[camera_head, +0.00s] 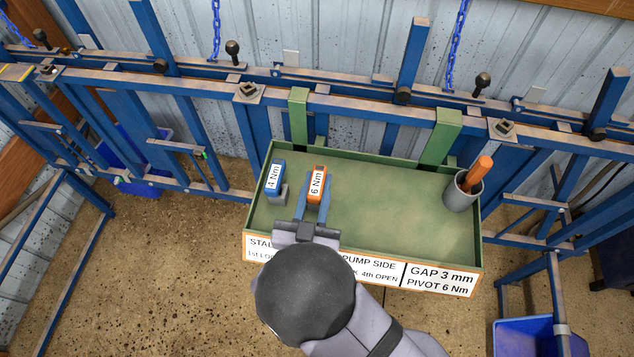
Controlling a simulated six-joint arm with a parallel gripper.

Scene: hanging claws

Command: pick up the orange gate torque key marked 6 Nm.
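The orange gate torque key (317,181) has a white label reading "6 Nm" and stands in the left part of the green tray (390,262). My gripper (314,196) reaches over the tray's front wall, and its two blue-grey fingers are apart. The fingertips lie at the near end of the orange key, seemingly one on each side.
A grey cup (459,197) holding an orange-handled tool stands at the tray's right end. The tray's middle is clear. The tray hangs by green brackets (440,137) from blue rails. Its front sign (440,278) reads "GAP 3 mm PIVOT 6 Nm". Blue chains hang behind.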

